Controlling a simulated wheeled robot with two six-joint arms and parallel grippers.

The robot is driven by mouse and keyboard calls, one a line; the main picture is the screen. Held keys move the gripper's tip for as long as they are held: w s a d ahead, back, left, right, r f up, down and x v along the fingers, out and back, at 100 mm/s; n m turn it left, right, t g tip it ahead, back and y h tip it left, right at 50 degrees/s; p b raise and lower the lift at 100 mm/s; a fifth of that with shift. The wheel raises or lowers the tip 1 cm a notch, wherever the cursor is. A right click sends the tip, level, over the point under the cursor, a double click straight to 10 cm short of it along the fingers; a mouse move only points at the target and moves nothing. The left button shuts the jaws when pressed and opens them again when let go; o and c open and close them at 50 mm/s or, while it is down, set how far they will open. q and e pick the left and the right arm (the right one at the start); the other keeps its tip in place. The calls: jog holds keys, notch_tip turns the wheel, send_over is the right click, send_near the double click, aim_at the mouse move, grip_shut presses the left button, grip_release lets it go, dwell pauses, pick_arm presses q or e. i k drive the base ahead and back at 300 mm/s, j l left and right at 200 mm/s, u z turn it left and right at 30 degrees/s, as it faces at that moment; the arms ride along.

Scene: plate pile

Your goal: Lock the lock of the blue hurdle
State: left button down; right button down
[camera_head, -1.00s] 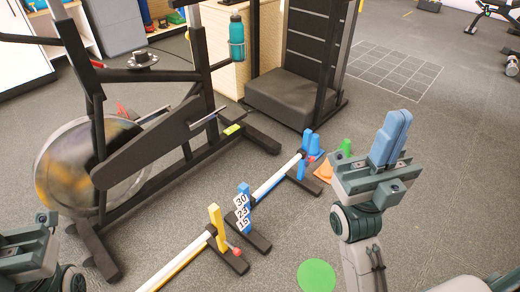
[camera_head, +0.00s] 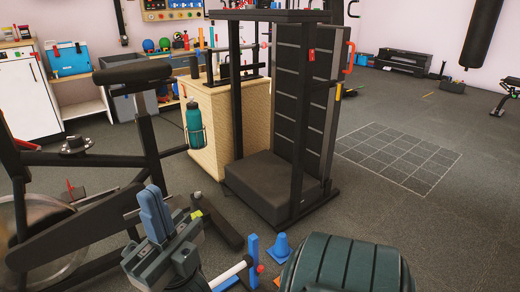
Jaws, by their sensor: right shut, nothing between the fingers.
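The blue hurdle stands low at the bottom of the view, partly cut off by the frame. Its far blue post (camera_head: 254,247) and part of its white and blue bar (camera_head: 232,273) show. A small red knob (camera_head: 261,268) sits beside that post; whether it is locked cannot be told.
The exercise bike (camera_head: 100,200) fills the left. A black rack with a dark padded base (camera_head: 270,187) and a wooden box (camera_head: 222,125) stand behind. Open floor (camera_head: 440,225) lies to the right.

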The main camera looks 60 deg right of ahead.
aim_at(260, 269)
jog(key=k+l, duration=0.35)
jog(key=l, duration=0.2)
jog(key=k+l+u, duration=0.1)
jog(key=k+l, duration=0.25)
jog(key=l, duration=0.2)
jog(key=k+l, duration=0.35)
jog(key=l, duration=0.15)
jog(key=l+u, duration=0.05)
